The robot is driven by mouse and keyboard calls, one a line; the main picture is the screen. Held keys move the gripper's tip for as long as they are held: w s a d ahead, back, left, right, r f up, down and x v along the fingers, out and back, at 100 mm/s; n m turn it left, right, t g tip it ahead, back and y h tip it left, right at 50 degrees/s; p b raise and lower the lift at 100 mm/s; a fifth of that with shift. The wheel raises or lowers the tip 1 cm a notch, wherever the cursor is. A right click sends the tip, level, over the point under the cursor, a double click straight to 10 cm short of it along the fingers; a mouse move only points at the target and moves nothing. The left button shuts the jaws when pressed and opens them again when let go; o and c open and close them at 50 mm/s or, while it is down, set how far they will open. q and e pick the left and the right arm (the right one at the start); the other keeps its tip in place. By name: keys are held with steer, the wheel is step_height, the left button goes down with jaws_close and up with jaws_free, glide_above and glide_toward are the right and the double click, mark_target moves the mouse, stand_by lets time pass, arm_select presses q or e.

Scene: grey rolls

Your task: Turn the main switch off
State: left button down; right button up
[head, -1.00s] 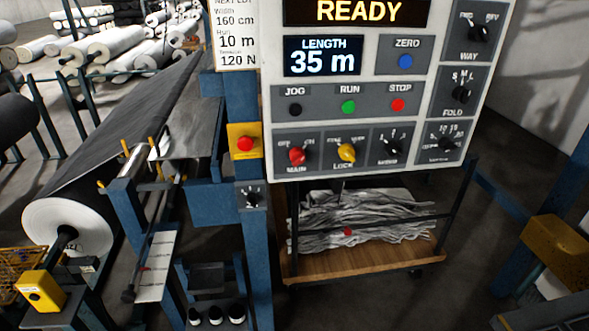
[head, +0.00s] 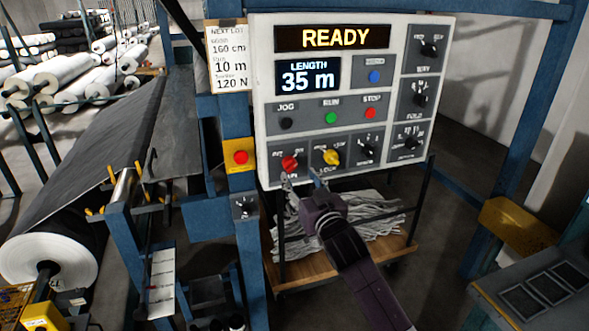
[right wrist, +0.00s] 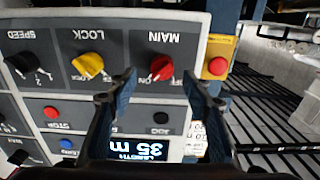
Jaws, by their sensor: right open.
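The main switch (head: 290,163) is a red rotary knob at the lower left of the control panel (head: 262,100). In the right wrist view the panel appears upside down, with the red main switch (right wrist: 161,68) under the word MAIN. My right gripper (head: 302,178) is open and empty, just below the knob in the head view. In the right wrist view my right gripper (right wrist: 159,78) has its two fingertips spread either side of the knob, with gaps visible on both sides. Which position the knob points to is too small to tell. My left gripper is not in view.
A yellow lock knob (head: 331,157) sits right of the main switch. A red button on a yellow box (head: 240,157) is left of the panel. The display (head: 335,38) reads READY. A cart with grey strips (head: 375,215) stands below.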

mark_target(293, 169)
steer(key=x, duration=0.3)
steer(key=shift+a+r+p, duration=0.15)
steer(key=shift+a+p, duration=0.15)
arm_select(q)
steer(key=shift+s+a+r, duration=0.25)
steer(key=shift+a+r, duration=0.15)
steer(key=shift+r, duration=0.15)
arm_select(e)
steer(key=shift+x, duration=1)
steer(key=shift+c, duration=0.3)
steer(key=c, duration=1.1)
